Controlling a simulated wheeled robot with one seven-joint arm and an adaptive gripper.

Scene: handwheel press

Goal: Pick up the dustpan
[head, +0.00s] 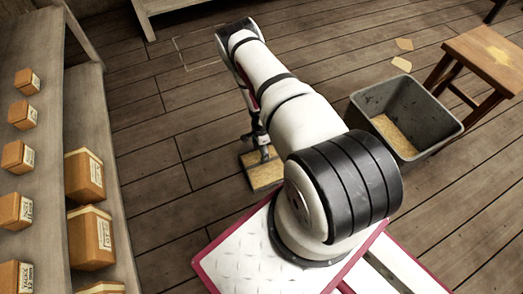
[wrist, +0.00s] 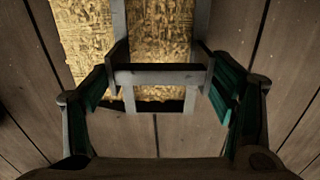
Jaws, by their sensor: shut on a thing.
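A grey crossbar (wrist: 160,76) spans between the strips. My gripper (wrist: 160,70) has its dark fingertips at the two ends of this crossbar and is shut on it, with teal pads behind. In the head view my gripper (head: 261,145) is small and partly hidden by my arm.
A grey bin (head: 440,118) with straw-coloured material inside stands at right, beside a wooden stool (head: 490,55). Two tan scraps (head: 403,44) lie on the floor behind it. Shelves (head: 90,100) with several orange-brown boxes line the left.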

